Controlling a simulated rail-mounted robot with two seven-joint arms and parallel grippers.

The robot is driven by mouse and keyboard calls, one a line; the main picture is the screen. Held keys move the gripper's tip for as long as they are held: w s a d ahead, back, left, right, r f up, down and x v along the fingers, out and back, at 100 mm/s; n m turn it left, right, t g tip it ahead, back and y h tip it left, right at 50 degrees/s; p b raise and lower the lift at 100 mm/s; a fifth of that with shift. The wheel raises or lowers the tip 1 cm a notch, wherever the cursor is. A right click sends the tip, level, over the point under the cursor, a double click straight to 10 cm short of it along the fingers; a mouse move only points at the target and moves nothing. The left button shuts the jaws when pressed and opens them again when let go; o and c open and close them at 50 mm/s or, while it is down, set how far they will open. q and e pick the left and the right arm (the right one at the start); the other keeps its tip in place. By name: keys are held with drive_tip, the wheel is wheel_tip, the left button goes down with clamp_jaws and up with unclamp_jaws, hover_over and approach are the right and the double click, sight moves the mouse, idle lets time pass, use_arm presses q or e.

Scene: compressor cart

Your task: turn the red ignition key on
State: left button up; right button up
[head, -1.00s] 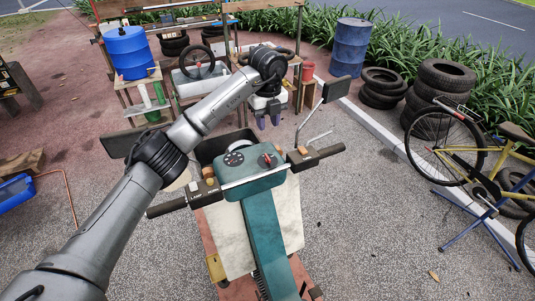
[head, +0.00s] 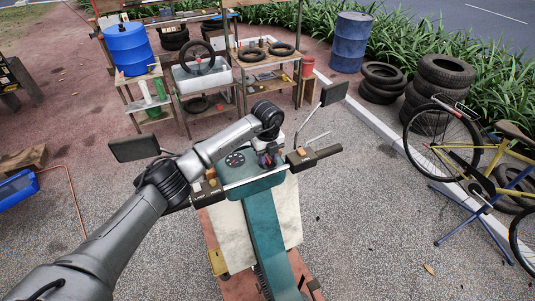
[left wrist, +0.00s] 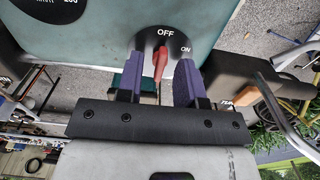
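The red ignition key (left wrist: 160,62) sits on a round black plate marked OFF and ON in the left wrist view. It stands nearly upright, in line with OFF; ON is to its right. My left gripper (left wrist: 159,72) is open, with one purple finger on each side of the key and a gap on both sides. In the head view, the left gripper (head: 268,159) is at the right part of the teal dash (head: 255,185), largely covering the key. My right gripper is not in view.
Handlebar grips (head: 322,153) flank the dash, and a mirror stands at each side, the right one (head: 334,93) and the left one (head: 134,148). A gauge (head: 235,159) is left of the key. Shelves, tyres and a yellow bicycle (head: 470,150) stand farther off.

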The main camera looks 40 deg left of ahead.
use_arm(q)
drive_tip(key=shift+c, duration=0.4)
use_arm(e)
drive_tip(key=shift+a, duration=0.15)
use_arm(q)
clamp_jaws()
